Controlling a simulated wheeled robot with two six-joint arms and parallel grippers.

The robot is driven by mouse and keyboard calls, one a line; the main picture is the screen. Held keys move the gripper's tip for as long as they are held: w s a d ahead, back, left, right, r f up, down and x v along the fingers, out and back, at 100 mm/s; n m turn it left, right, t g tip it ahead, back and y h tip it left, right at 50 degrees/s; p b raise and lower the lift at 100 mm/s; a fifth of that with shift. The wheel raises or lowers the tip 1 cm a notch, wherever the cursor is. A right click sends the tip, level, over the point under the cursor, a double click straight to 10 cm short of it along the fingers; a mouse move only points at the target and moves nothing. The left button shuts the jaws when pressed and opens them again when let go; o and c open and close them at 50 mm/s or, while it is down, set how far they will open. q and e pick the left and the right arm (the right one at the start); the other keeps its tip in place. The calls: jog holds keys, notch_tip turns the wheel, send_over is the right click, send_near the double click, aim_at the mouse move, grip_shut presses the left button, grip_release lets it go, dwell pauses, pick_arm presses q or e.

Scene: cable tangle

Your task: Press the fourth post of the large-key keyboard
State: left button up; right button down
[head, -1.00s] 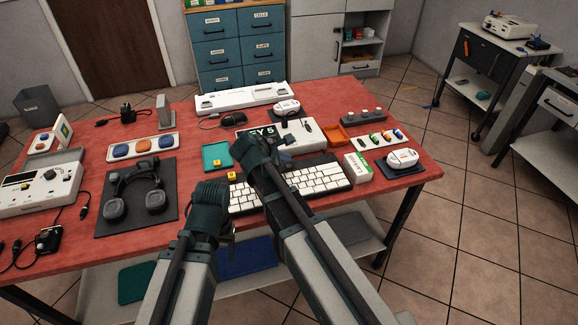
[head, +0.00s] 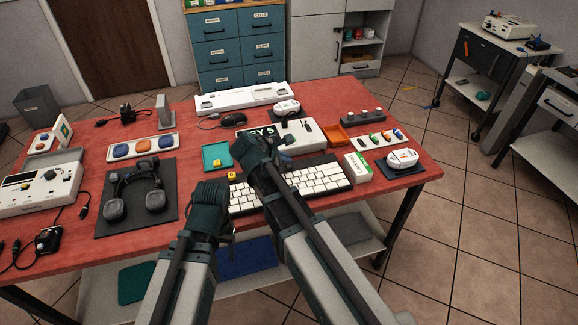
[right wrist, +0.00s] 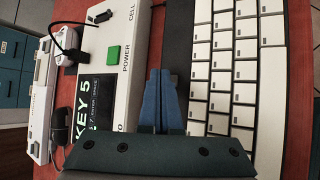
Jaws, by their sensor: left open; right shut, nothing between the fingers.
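The large-key keyboard (head: 325,178), dark with big white keys, lies near the table's front edge; my right arm covers part of its left side. In the right wrist view its key rows (right wrist: 222,75) run along the right, beside a bare dark strip (right wrist: 180,40). My right gripper (head: 284,158) is shut and empty. Its blue fingers (right wrist: 160,82) appear over the border between the dark strip and the white device; contact cannot be told. I cannot pick out a fourth post. My left gripper (head: 212,200) is open, left of the keyboard, its fingertips largely hidden.
A white device (right wrist: 118,60) with a "KEY 5" screen (right wrist: 88,95) and green power button (right wrist: 113,54) stands behind the keyboard. A yellow cube (head: 231,176), teal tray (head: 216,157), green-white box (head: 358,168) and headphones (head: 142,190) are nearby. A long white keyboard-like unit (head: 240,98) lies farther back.

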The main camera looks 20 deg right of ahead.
aim_at(286, 168)
dwell(0.3)
jog(key=shift+f+b, duration=0.4)
jog(key=shift+b, duration=0.05)
jog(key=shift+f+b, duration=0.35)
dwell(0.5)
dwell(0.3)
jog(key=shift+r+p, duration=0.8)
notch_tip(286, 168, up, 5)
jog(key=p, duration=0.5)
jog(key=shift+r, duration=0.1)
